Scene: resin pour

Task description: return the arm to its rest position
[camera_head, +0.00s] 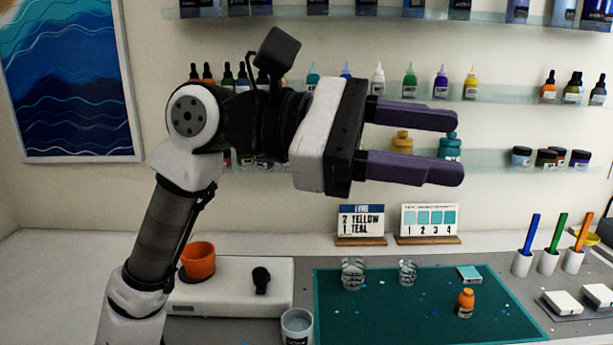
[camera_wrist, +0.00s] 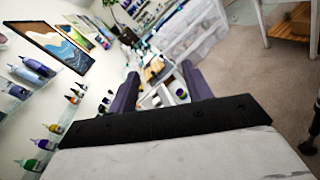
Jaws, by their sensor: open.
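My arm is raised above the left part of the bench, bent at the elbow. My gripper (camera_head: 462,146) points to the right, with its two purple fingers parallel and wide apart. It is open and nothing is between the fingers. In the wrist view my gripper (camera_wrist: 158,82) shows the same gap, with the far end of the room and a blurred work area beyond it. It is well above the bench and touches nothing. The fingers partly cover the shelf jars behind them.
A green mat (camera_head: 400,320) holds two clear cups (camera_head: 353,273), (camera_head: 407,272), an orange bottle (camera_head: 465,303) and a teal-topped block (camera_head: 469,274). An orange cup (camera_head: 198,261) stands on a white machine (camera_head: 230,285). Two cards (camera_head: 361,222), (camera_head: 430,221) stand behind. Bottle shelves line the wall.

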